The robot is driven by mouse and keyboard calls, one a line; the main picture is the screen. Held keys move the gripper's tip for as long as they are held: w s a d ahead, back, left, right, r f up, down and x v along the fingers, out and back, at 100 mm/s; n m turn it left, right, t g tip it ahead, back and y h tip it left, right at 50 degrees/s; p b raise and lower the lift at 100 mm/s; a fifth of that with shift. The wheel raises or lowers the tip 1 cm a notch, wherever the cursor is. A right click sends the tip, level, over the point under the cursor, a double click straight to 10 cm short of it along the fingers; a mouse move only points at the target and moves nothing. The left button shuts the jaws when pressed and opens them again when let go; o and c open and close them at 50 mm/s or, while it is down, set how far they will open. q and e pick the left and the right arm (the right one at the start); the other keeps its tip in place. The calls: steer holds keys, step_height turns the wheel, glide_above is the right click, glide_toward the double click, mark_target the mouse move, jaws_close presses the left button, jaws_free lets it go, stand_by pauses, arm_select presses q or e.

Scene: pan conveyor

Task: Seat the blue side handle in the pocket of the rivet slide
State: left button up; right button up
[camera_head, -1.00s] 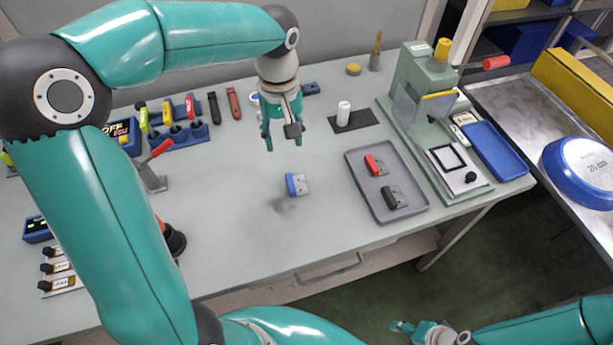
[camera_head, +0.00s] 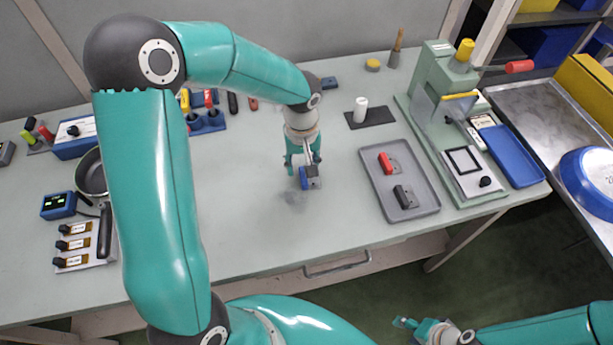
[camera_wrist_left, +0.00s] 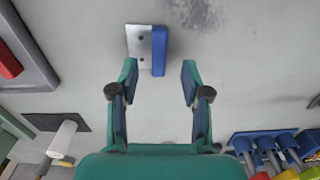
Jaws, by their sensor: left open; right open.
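The blue side handle (camera_head: 304,179), a blue bar with a grey metal plate, lies on the bench. My left gripper (camera_head: 303,163) is open just above it and partly covers it in the head view. My right gripper (camera_head: 404,323) is open and empty at the lower right.
A grey tray (camera_head: 373,190) with a red handle (camera_head: 386,162) and a black handle (camera_head: 404,197) lies between the blue handle and the green press (camera_head: 432,90). A white cylinder (camera_head: 361,108) stands behind on a dark mat. A blue tray (camera_head: 512,160) lies right of the press.

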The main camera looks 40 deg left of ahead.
mark_target(303, 176)
arm_select(q)
steer(key=shift+d+f, duration=0.15)
steer(key=shift+f, duration=1.7)
steer(key=shift+s, duration=0.15)
jaws_close()
